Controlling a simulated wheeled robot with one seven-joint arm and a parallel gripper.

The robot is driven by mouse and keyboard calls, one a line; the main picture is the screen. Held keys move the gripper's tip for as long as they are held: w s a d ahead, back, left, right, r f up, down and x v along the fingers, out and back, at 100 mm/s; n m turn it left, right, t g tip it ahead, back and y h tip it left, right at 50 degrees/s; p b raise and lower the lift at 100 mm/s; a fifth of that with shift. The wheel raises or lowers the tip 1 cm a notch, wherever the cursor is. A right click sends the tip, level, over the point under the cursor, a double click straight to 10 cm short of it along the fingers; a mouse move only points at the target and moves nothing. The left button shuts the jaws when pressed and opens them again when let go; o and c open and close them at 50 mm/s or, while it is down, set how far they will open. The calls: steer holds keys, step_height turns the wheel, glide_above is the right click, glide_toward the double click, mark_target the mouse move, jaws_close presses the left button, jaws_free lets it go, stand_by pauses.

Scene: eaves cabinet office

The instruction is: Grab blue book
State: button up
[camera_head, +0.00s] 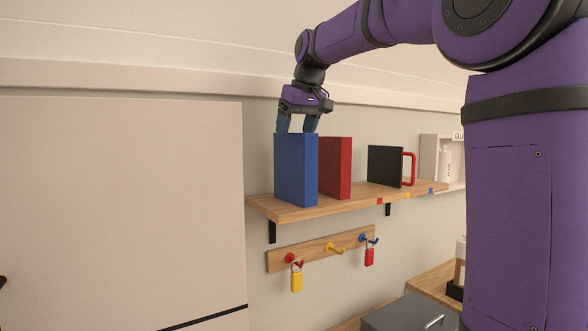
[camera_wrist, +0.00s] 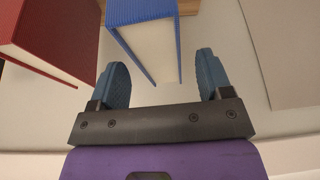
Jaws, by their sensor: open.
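The blue book (camera_head: 296,170) stands upright near the left end of the wooden shelf (camera_head: 290,211). My gripper (camera_head: 298,126) is open and points down at the top of the blue book. In the wrist view the blue book (camera_wrist: 140,14) lies ahead of the gap between my open fingers (camera_wrist: 162,75), with its page edge facing the camera. The left finger is close to the book's near corner; I cannot tell whether they touch. Nothing is held.
A red book (camera_head: 336,167) stands just right of the blue one. A black mug with a red handle (camera_head: 385,166) is farther right. A hook rail (camera_head: 318,250) with padlocks hangs below the shelf. A large pale panel (camera_head: 120,210) fills the left.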

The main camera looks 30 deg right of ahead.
mark_target(294, 168)
steer(key=shift+x, duration=1.05)
steer(key=shift+f, duration=0.3)
jaws_close()
